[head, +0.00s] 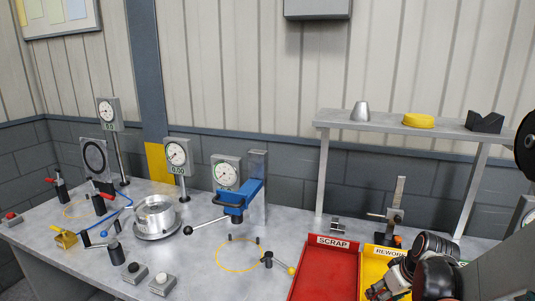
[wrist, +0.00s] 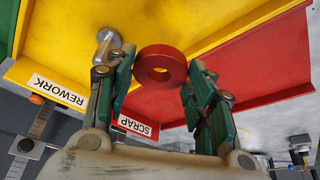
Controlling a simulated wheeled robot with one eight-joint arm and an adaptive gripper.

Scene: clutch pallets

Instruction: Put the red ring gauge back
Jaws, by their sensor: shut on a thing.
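In the head view my gripper (head: 381,290) is at the lower right, over the yellow REWORK tray (head: 371,262); the ring cannot be made out there. A raised grey shelf (head: 345,120) at the back right holds a metal cone (head: 361,111), a yellow ring (head: 418,121) and a black V-block (head: 485,122).
The red SCRAP tray (head: 325,275) is left of the yellow one. A stand (head: 395,215) rises behind the trays. A blue clamp fixture (head: 238,195) and dial gauges stand further left.

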